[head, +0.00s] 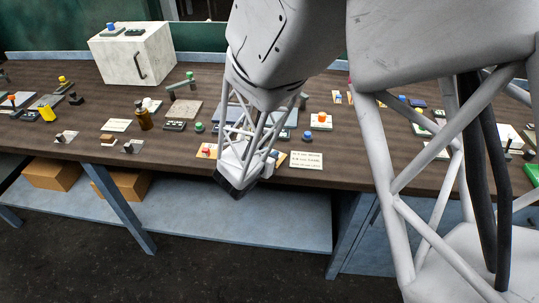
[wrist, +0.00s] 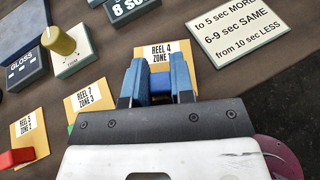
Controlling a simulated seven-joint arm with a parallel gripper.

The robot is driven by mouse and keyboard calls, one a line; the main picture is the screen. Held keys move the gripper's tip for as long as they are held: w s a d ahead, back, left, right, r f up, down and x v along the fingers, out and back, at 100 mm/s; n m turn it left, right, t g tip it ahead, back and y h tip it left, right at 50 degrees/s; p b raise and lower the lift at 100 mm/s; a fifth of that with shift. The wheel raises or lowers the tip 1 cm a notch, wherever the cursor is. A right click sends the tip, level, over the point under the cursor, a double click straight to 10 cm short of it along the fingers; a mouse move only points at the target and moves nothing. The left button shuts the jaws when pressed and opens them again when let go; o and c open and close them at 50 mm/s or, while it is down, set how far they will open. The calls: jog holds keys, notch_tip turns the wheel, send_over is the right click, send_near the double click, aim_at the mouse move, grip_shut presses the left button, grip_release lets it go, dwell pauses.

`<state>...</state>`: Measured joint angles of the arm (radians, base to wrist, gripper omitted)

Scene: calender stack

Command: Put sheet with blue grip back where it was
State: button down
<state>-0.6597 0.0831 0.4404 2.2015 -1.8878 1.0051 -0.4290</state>
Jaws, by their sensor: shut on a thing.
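In the wrist view, my gripper (wrist: 158,78) is shut on the blue grip (wrist: 162,86) of a yellow sheet (wrist: 184,76) with a white label reading "REEL 4 ZONE 1" (wrist: 163,52). The fingers stand on either side of the grip and hide part of the sheet. I cannot tell whether the sheet touches the tabletop. In the head view, my gripper (head: 268,163) is low near the table's front edge, and the yellow sheet (head: 282,157) shows just beside it, left of the white sign.
A yellow "REEL 7 ZONE 3" sheet (wrist: 86,98) and a "REEL 5" sheet with a red grip (wrist: 16,157) lie to the left. A white timing sign (wrist: 245,30) is to the right. A yellow knob (wrist: 60,40) and gloss box (wrist: 22,68) stand behind. Open floor lies beyond the edge.

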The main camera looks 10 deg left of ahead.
jog(key=shift+f, duration=0.25)
jog(key=shift+f, duration=0.1)
jog(key=c, duration=1)
grip_release()
jog(key=shift+v, duration=6.15)
jog(key=shift+w, duration=0.15)
